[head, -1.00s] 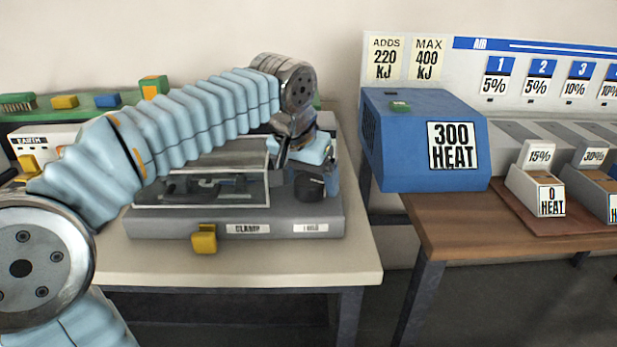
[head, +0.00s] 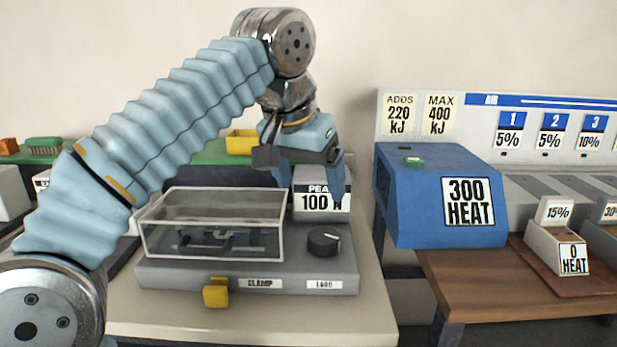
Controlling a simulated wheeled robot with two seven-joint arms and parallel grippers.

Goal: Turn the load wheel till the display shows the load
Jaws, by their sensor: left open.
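The load wheel (head: 324,239) is a black knob with a white mark on the grey machine's top, above the label reading "LOAD" (head: 325,285). The display (head: 318,203) is a white panel behind the wheel. It reads "PEAK" and "100", followed by a letter; my left gripper covers part of its top. My left gripper (head: 300,178) is open and empty, raised above and behind the wheel, apart from it. My right gripper is out of view.
A clear cover (head: 215,222) stands on the machine, left of the wheel. A yellow clamp handle (head: 215,293) sticks out in front, beside the "CLAMP" label. A blue box (head: 430,200) marked "300 HEAT" stands to the right. The space just above the wheel is clear.

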